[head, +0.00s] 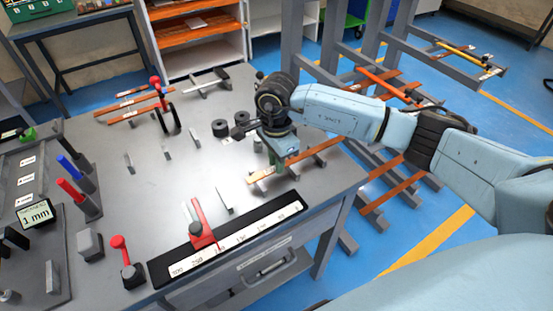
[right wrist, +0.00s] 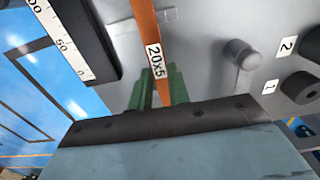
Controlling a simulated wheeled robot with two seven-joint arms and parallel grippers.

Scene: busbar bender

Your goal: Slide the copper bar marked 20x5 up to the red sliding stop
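The copper bar marked 20x5 (head: 257,177) lies near the right side of the grey bench, its near end pointing toward the scale. Its label shows in the right wrist view (right wrist: 155,62). My right gripper (head: 279,168) is down over the bar. In the right wrist view its green fingers (right wrist: 158,88) flank the bar closely with no visible gap, so it appears shut on it. The red sliding stop (head: 200,226) sits across the black scale rail (head: 240,240), to the left of and apart from the bar's near end. My left gripper is not in view.
A thin upright plate (head: 224,203) stands between the bar and the stop. Black rollers (head: 220,128) stand left of my right gripper. A red-knobbed lever (head: 120,255) is at the bench's front left. Other copper bars (head: 385,195) rest on a rack at right.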

